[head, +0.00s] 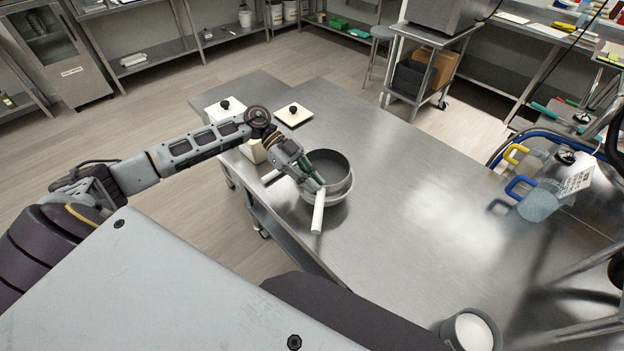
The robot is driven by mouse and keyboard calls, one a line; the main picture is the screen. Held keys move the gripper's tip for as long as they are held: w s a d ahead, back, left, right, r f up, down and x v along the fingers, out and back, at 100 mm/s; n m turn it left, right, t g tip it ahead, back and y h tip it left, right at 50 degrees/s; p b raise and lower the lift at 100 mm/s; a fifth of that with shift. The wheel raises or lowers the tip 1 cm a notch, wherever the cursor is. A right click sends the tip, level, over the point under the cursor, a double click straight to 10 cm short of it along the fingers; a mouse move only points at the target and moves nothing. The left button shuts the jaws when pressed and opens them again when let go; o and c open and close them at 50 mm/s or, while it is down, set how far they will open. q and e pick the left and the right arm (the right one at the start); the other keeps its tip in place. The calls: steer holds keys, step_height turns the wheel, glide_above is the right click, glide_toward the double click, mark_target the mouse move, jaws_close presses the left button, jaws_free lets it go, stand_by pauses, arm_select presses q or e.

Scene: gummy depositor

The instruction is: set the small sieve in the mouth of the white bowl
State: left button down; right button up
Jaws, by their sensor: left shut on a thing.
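The small sieve (335,162) is a dark grey round pan with a tall rim; a white handle (318,212) sticks out toward me. The white bowl (340,194) is directly beneath it on the steel table, with only its pale rim and side showing. The sieve sits over the bowl's mouth and looks a little tilted; I cannot tell whether it rests on the rim or is held just above. My left gripper (316,186) is shut on the sieve at its near left side, by the handle. The gripper hides that part of the rim. My right gripper is out of view.
The steel table (400,190) is clear right of the bowl. A pale square lid (294,115) and white containers with black knobs (225,108) stand at its far left. Blue- and yellow-handled jugs (537,205) stand at right, a white-filled cup (470,331) near front.

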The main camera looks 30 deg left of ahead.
arm_select(q)
steer(key=shift+f, duration=0.7)
stand_by(0.6)
steer(key=c, duration=1.5)
jaws_free()
steer(key=shift+a, duration=0.15)
steer(key=v, duration=1.2)
steer(key=shift+s, duration=0.1)
